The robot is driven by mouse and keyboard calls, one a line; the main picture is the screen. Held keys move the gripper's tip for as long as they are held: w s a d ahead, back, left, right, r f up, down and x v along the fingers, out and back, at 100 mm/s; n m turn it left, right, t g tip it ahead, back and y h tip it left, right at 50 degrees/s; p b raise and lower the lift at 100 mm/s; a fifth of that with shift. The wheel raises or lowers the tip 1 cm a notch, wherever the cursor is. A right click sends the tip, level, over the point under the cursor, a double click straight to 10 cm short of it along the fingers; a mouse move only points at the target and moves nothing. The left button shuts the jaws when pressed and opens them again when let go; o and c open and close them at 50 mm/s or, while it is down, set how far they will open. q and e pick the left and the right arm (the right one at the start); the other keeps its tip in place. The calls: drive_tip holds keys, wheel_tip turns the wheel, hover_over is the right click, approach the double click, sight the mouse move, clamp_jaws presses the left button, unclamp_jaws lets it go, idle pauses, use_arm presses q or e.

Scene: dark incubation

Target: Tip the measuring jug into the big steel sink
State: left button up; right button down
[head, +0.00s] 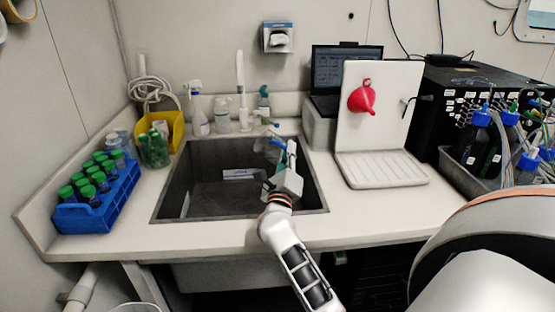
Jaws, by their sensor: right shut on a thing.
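The big steel sink (172,190) is set into the white counter in the middle of the head view. My right gripper (285,150) is over the right part of the sink and is shut on the measuring jug (268,147). The jug is clear with blue parts and looks tilted, its open side hard to make out. The gripper and wrist hide part of it. I cannot tell whether any liquid is in it. My left gripper is not in view.
A blue rack (100,212) of green-capped bottles stands left of the sink. A spray bottle (197,118) and other bottles line the back edge. A white draining board (380,170) with a red funnel (362,98) stands at right. The front counter strip is clear.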

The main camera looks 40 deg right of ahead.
drive_tip(key=shift+r, duration=0.1)
drive_tip(key=shift+a+r+n+p, duration=0.15)
drive_tip(key=shift+r+n+p, duration=0.5)
drive_tip(key=shift+p, duration=0.25)
drive_tip(key=shift+w+a+r+n+t+p, duration=0.15)
drive_tip(key=shift+n+t+p, duration=0.2)
drive_tip(key=shift+n+t, duration=0.25)
drive_tip(key=shift+a+r+n+y+p, duration=0.1)
drive_tip(key=shift+r+n+y+p, duration=0.25)
drive_tip(key=shift+n+p, duration=0.35)
drive_tip(key=shift+w+a+r+n+t+p, duration=0.15)
drive_tip(key=shift+r+n+t+p, duration=0.2)
drive_tip(key=shift+n, duration=0.1)
drive_tip(key=shift+f, duration=0.1)
drive_tip(key=shift+w+a+r+n+t+y, duration=0.15)
drive_tip(key=shift+a+r+n+t+y, duration=0.15)
drive_tip(key=shift+n, duration=0.4)
drive_tip(key=shift+w+a+r+n+t+y, duration=0.15)
drive_tip(key=shift+r+n+t+y, duration=0.2)
drive_tip(key=shift+n, duration=0.35)
